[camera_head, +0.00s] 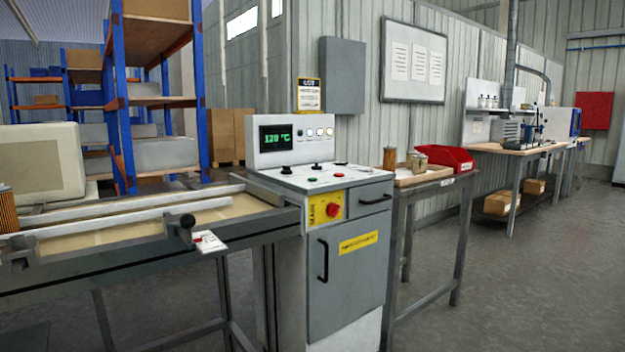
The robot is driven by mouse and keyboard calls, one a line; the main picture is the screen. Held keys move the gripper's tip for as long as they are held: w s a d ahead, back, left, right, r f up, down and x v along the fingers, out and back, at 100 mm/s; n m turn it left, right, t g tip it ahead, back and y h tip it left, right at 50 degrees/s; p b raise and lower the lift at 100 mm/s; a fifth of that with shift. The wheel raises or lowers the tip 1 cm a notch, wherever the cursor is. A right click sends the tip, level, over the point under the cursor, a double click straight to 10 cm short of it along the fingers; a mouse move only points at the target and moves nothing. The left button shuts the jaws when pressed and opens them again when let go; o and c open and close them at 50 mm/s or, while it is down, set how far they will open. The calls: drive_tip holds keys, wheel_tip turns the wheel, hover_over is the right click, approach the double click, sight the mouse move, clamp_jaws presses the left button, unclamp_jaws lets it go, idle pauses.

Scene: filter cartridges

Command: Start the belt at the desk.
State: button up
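The control desk (345,268) is a grey and white cabinet in the middle of the head view. Its upright panel has a dark display (276,138) reading about 120 °C in green, with several round lamps or dials beside it. The sloped top carries small buttons and knobs, including a green button (311,180), a red button (338,175) and black knobs. A red rotary switch (332,210) sits on a yellow plate on the front. The belt (130,226) is a beige surface between rails, left of the desk. My gripper is not in view.
A side table (425,181) with a red bin (446,158) and small jars stands right of the desk. A workbench (520,148) is farther right. Blue shelving (124,95) stands behind the belt. The floor (520,270) at the front right is clear.

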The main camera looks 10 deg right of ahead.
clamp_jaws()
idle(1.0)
